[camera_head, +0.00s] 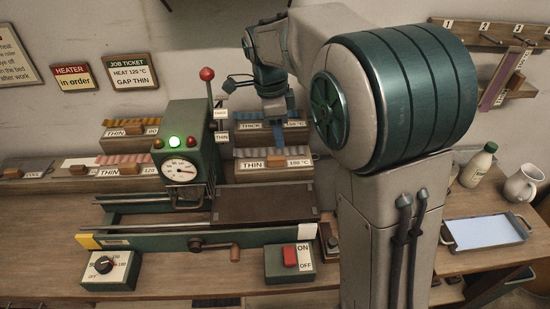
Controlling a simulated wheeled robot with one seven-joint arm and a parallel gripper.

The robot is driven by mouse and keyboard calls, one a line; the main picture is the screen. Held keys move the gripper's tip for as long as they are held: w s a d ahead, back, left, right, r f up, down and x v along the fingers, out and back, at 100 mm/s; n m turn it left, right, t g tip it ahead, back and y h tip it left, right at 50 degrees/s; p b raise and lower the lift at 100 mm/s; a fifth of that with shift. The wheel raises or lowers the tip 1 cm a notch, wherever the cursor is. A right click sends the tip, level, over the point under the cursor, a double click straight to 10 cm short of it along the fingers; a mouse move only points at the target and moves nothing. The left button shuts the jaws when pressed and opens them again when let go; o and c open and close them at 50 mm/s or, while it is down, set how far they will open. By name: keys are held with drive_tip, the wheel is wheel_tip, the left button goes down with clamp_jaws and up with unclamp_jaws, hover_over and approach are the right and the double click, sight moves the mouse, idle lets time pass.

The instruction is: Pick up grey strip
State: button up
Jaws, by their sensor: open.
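Strips stand in several labelled wooden racks behind the green machine (189,135). The back right rack, labelled THICK (250,126), is partly hidden by my gripper (279,143). Reddish strips (125,159) stand in the front left rack, and brown ones (132,121) in the back left rack.
The machine has a red-knobbed lever (207,75), a lit green lamp and a hand crank (222,245). A dial box (111,270) and an ON/OFF switch box (290,263) stand in front. A tray (447,238), bottle (478,166) and jug (525,184) are at right.

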sight(280, 157)
drive_tip(key=f, duration=0.8)
drive_tip(key=shift+w+d+p, duration=0.15)
drive_tip(key=shift+d+p, duration=0.15)
drive_tip(key=shift+p, duration=0.05)
clamp_jaws()
